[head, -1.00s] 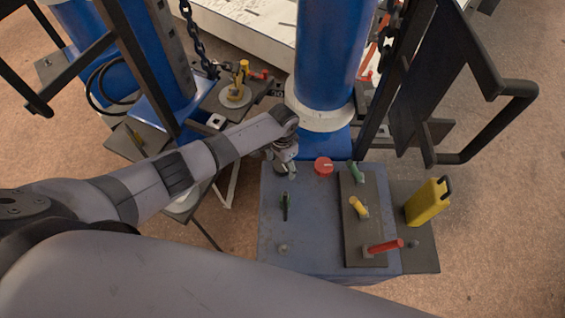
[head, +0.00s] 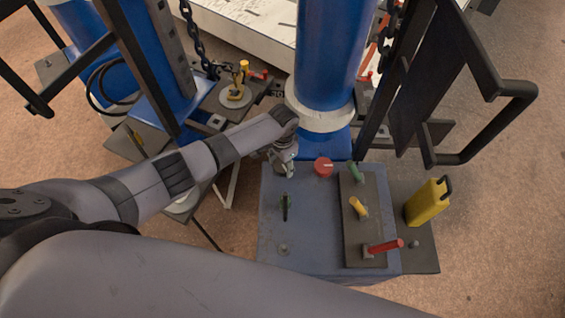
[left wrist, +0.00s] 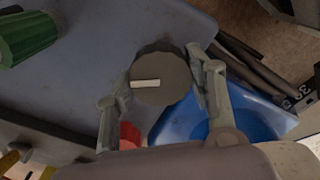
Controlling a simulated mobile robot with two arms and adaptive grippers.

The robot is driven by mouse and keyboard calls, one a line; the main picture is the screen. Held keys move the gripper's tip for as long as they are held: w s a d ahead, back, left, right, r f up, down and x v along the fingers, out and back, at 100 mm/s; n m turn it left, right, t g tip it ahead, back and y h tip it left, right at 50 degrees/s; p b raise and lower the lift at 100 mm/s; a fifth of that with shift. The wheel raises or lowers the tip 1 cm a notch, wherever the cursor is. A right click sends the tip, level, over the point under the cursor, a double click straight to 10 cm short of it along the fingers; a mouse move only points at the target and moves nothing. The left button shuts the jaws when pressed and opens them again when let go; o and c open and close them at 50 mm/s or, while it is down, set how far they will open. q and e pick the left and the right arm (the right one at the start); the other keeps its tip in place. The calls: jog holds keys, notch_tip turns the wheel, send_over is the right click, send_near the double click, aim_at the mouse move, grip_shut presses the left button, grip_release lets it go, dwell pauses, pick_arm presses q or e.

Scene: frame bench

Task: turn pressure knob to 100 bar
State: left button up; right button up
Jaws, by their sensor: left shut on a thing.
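A round dark grey knob (left wrist: 168,86) with a short white line on its face sits between the two fingers of my left gripper (left wrist: 152,78) in the left wrist view. The line points to the left there. The fingers are closed on the knob from opposite sides. In the head view my left gripper (head: 284,163) reaches down to the back left corner of the blue-grey bench top (head: 310,225), and it hides most of the knob. I can read no bar scale around the knob. My right gripper is out of view.
A red knob (head: 323,167) stands just right of the gripper. A dark plate carries green, yellow and red levers (head: 386,247). A blue column (head: 330,60) rises behind; a yellow canister (head: 427,202) stands right.

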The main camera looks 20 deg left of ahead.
aim_at(282, 164)
pick_arm(q)
jog(key=shift+d+r+n+p, duration=0.1)
jog(key=shift+r+n+p, duration=0.05)
jog(key=shift+n+p, duration=1.15)
jog(key=n+p, duration=0.1)
jog(key=n, duration=0.2)
jog(key=n+p, duration=0.1)
jog(key=n, duration=0.2)
jog(key=shift+p, duration=0.4)
jog(key=shift+n+p, duration=0.4)
jog(key=shift+n, duration=1.3)
jog(key=o, duration=1.2)
jog(key=shift+c, duration=0.2)
notch_tip(282, 164, up, 12)
jog(key=shift+f, duration=0.2)
